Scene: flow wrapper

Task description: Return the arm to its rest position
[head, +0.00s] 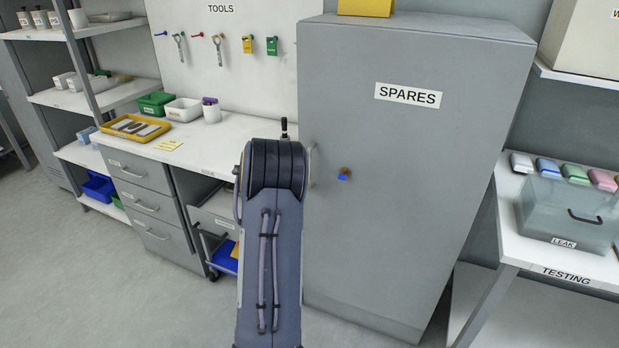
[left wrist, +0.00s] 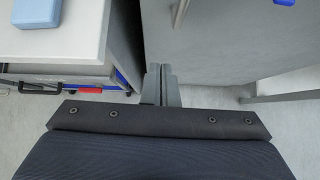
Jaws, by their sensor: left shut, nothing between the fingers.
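My left arm rises through the middle of the head view, in front of the workbench and the spares cabinet. Its gripper is hidden behind the arm there. In the left wrist view the left gripper (left wrist: 161,72) shows with its two fingers together and nothing between them. The fingers point at the gap between the bench and the grey cabinet, near the cabinet's lower front. My right gripper is in neither view.
The white workbench (head: 230,130) stands left, with a yellow tray (head: 113,127). The testing table (head: 510,235) is right. Floor (head: 120,290) at left is clear.

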